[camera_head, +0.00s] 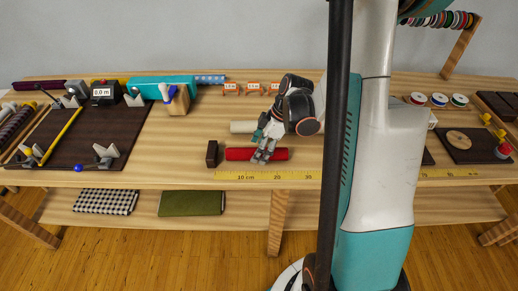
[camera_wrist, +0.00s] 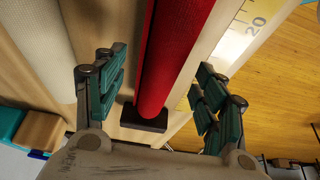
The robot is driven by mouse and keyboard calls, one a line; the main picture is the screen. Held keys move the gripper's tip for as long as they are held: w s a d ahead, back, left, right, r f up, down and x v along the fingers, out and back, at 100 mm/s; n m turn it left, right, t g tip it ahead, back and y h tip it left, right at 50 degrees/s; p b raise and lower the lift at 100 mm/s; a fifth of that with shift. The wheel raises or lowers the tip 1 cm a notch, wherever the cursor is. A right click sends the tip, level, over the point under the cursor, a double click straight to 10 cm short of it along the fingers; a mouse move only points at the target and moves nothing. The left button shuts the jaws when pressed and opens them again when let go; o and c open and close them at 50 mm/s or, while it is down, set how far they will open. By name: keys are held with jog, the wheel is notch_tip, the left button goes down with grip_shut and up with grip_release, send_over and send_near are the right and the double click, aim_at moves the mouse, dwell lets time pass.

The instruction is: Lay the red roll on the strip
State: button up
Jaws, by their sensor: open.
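The red roll (camera_head: 237,154) lies on the table along the yellow measuring strip (camera_head: 236,175), just behind it and apart from it. In the wrist view the red roll (camera_wrist: 176,50) runs between the spread fingers of my gripper (camera_wrist: 160,75), with room on both sides. My gripper (camera_head: 263,156) is open over the middle to right part of the roll, in the head view. The strip (camera_wrist: 238,38), with its printed numbers, also shows beside the roll in the wrist view. My arm column hides part of the strip in the head view.
A dark block (camera_head: 212,154) stands close to the roll's left end. A cream roll (camera_head: 242,127) lies behind it. The wood between the board and block is clear.

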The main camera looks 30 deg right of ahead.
jog(key=v, duration=1.1)
jog(key=shift+s+r, duration=0.1)
jog(key=shift+s, duration=0.05)
